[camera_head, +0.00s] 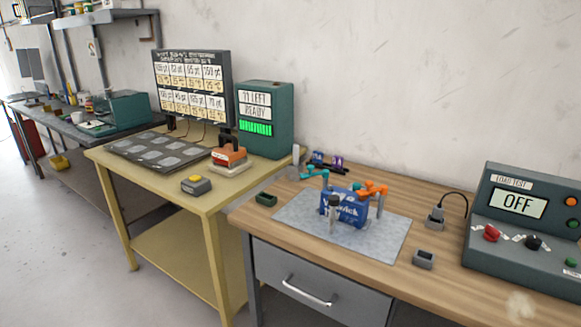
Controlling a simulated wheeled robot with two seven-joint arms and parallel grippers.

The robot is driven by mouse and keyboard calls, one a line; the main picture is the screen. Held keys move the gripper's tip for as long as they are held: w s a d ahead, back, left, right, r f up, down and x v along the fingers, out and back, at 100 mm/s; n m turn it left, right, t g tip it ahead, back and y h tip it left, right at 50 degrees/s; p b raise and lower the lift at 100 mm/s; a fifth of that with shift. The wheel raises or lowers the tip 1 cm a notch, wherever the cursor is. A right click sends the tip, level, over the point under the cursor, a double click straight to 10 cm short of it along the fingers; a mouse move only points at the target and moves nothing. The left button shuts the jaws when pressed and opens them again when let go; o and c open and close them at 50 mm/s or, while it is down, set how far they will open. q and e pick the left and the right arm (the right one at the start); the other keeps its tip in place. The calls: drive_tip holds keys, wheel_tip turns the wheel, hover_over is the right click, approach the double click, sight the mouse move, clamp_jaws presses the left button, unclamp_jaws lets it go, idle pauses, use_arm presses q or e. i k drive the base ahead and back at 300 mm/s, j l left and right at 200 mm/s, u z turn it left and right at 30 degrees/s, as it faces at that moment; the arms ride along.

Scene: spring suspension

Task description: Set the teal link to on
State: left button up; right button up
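The teal link (314,174) shows at the upper left of a blue lettered block (345,207) on the grey mat (290,217), on the wooden bench. It is small, and I cannot tell which setting it is in. An orange link (372,188) shows at the block's upper right. A dark-topped grey post (333,215) stands in front of the block. Neither of my grippers is in view.
A load test console (518,228) reading OFF stands at the right. A small grey box (424,259) and a corded plug unit (435,219) sit beside the mat. The yellow table (140,170) adjoins the bench.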

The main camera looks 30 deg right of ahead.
sight(325, 172)
drive_tip(key=i+j+z, duration=0.3)
drive_tip(key=i+j, duration=0.15)
drive_tip(key=j, duration=0.25)
drive_tip(key=i+j+z, duration=0.15)
drive_tip(key=j, duration=0.25)
